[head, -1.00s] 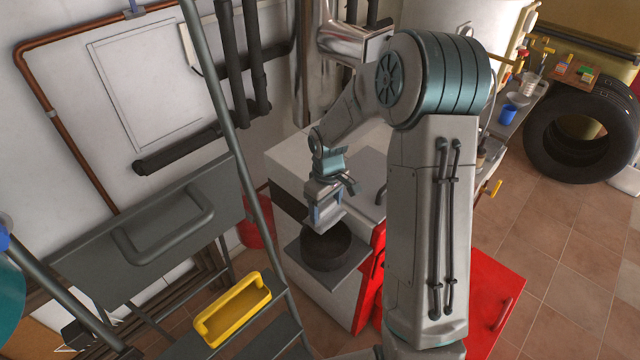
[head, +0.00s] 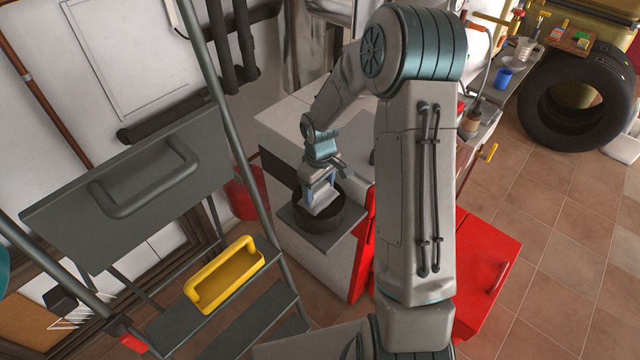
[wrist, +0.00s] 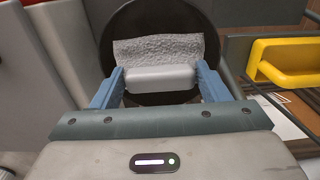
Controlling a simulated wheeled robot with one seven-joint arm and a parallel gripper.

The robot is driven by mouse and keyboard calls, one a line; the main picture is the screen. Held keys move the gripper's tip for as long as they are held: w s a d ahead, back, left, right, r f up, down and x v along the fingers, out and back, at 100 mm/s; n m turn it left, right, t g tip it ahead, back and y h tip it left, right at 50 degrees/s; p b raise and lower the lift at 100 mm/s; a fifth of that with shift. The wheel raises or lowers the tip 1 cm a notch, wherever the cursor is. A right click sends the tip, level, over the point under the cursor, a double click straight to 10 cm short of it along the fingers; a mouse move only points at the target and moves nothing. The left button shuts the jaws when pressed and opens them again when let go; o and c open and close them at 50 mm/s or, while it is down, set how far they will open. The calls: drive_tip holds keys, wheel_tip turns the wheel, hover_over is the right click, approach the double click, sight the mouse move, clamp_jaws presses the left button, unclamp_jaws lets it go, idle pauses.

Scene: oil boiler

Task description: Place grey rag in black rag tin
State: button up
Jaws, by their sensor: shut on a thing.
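The black rag tin (head: 339,215) is a round, dark, open vessel on a small grey shelf (head: 322,240) at the front of the white cabinet. My gripper (head: 322,206) points down into the tin's mouth in the head view. In the wrist view, my gripper (wrist: 160,82) has its blue fingers on either side of the grey rag (wrist: 160,50) and is shut on it. The rag is a textured light-grey cloth, spread across the tin's opening (wrist: 118,30). Whether the rag touches the tin's bottom cannot be told.
A stepladder (head: 245,180) stands close on the left, with a yellow tray (head: 222,278) on it; the tray also shows in the wrist view (wrist: 285,62). The tiled floor at right is clear.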

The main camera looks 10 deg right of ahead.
sight(319, 187)
drive_tip(key=shift+f+b, duration=0.5)
drive_tip(key=shift+f, duration=0.65)
drive_tip(key=o, duration=1)
drive_tip(key=shift+c, duration=0.2)
drive_tip(key=shift+r, duration=0.1)
wheel_tip(319, 187, up, 7)
drive_tip(key=p, duration=0.5)
